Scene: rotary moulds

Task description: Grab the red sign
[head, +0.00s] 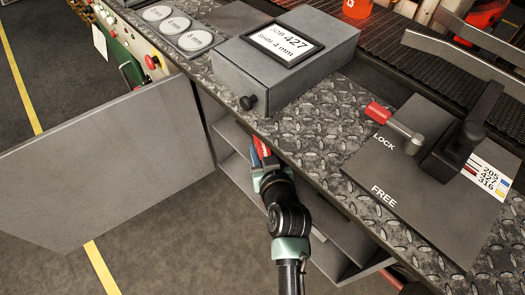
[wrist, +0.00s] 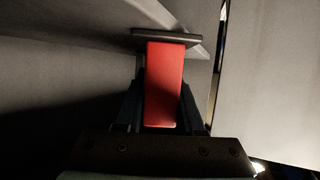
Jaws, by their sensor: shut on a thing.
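The red sign (wrist: 165,80) shows in the wrist view as an upright red block between my fingers. Its top meets a flat grey plate (wrist: 166,38); I cannot tell whether the two are joined. My gripper (wrist: 163,105) is shut on the red sign, one dark finger on each side. In the head view, my gripper (head: 262,158) reaches into the open cabinet under the bench, and a bit of the red sign (head: 262,146) shows at its tip. The rest of the sign is hidden there by my gripper and the bench edge.
The cabinet shelves (head: 235,135) surround my gripper, with the bench edge (head: 300,160) just above. The open grey door (head: 110,165) stands to the left. A red-handled lever (head: 380,113) and a grey box (head: 285,60) sit on the bench. The floor at lower left is clear.

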